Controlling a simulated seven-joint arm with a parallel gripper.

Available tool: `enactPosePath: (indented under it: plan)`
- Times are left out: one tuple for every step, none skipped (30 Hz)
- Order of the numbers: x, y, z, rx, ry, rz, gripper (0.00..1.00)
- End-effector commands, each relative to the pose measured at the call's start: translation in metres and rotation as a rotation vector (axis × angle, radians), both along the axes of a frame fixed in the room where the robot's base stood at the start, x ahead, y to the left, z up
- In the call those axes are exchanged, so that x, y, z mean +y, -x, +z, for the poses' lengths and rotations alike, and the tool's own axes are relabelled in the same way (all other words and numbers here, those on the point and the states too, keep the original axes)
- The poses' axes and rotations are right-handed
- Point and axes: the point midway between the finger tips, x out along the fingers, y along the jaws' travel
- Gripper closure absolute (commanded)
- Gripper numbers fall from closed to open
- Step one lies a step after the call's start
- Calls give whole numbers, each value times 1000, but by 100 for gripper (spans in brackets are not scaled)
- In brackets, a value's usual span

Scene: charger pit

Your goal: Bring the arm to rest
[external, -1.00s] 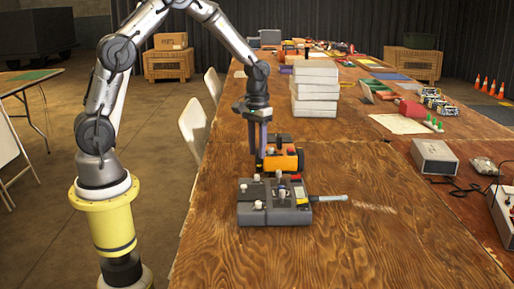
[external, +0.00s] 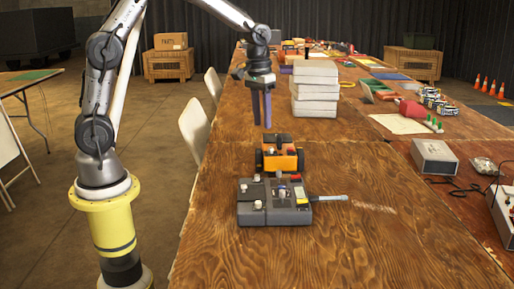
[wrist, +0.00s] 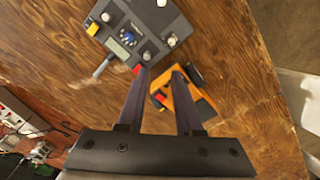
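My gripper (external: 261,121) hangs with its fingers pointing down, above and slightly behind the orange wheeled device in the external view. In the wrist view its two dark fingers (wrist: 161,72) are apart, and nothing is held between them. The orange device (external: 287,160) stands on the wooden table just behind a dark grey control box (external: 255,216) with white knobs. In the wrist view the orange device (wrist: 185,106) lies below the fingertips, partly hidden by the right finger. The grey box (wrist: 152,20) shows beyond the fingertips.
A stack of pale blocks (external: 315,89) stands behind and right of my gripper. A metal box (external: 435,157) with cables is on the right. White chairs (external: 195,124) line the table's left edge. The front of the wooden table (external: 350,250) is clear.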

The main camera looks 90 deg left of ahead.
Motion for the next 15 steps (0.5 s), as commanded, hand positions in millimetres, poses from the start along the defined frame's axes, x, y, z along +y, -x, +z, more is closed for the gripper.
enactPosePath:
  plan:
    - [-14,-2,23,-42,-20,-32,66]
    - [-23,-1,35,-64,-29,-50,66]
    - [-36,2,52,-96,-42,-76,66]
    - [-47,6,64,-119,-50,-99,66]
    - [-57,11,75,-139,-58,-121,66]
    - [-70,19,89,-168,-68,-151,66]
    - [-80,26,98,-188,-74,-175,66]
    - [-90,34,107,-207,-81,-200,66]
    - [-102,45,117,-234,-90,-231,66]
    - [-110,53,124,-251,-96,-257,66]
    - [-119,63,130,-270,-101,-282,66]
    - [-129,76,137,-294,-109,-316,66]
    - [-137,86,141,-311,-114,-342,66]
    - [-143,97,144,-328,-119,-367,66]
    - [-152,111,147,-351,-126,-403,66]
